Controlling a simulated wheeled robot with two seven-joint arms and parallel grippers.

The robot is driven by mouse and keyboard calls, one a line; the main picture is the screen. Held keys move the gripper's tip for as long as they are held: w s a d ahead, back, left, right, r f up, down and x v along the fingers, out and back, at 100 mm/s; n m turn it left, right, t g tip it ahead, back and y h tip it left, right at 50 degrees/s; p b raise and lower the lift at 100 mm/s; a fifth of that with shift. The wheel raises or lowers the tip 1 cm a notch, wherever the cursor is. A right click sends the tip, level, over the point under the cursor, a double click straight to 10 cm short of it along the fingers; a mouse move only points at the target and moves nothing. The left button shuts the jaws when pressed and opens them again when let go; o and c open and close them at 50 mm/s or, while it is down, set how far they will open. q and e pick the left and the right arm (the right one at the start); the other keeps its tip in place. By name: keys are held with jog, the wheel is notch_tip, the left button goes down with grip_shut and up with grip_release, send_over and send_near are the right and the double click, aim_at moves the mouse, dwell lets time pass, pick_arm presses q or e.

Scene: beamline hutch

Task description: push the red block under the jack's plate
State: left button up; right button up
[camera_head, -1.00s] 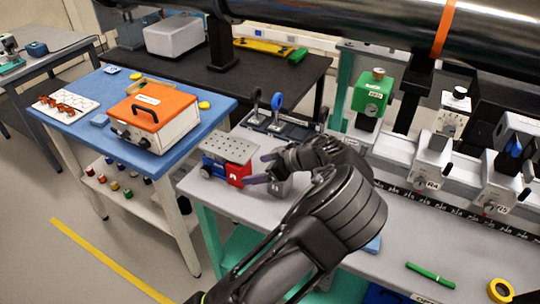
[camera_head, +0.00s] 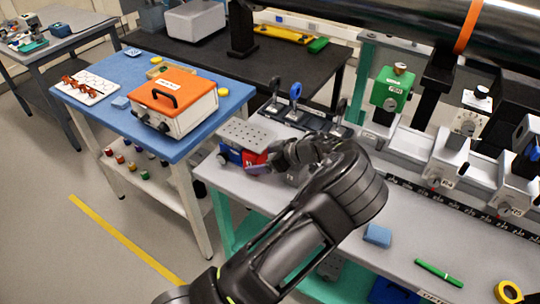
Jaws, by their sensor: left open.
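The jack has a grey perforated plate (camera_head: 247,133) on top and blue parts below, and stands at the left end of the grey bench. The red block (camera_head: 254,158) is at the right front side of the jack, close to the plate's edge. I cannot tell how far it is under the plate. My left gripper (camera_head: 263,160) is open at the block's right side, its fingers pointing left. A finger overlaps part of the block, and contact is unclear. My left forearm hides the bench behind it. My right gripper is not in view.
A blue table (camera_head: 130,95) with an orange-topped box (camera_head: 172,98) stands to the left, across a gap. A light blue block (camera_head: 378,235) and a green pen (camera_head: 439,273) lie on the bench at right.

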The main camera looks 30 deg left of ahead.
aim_at(267, 154)
pick_arm(q)
jog(key=shift+x, duration=0.85)
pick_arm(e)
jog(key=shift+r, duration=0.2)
pick_arm(q)
jog(key=shift+c, duration=0.3)
jog(key=c, duration=1.7)
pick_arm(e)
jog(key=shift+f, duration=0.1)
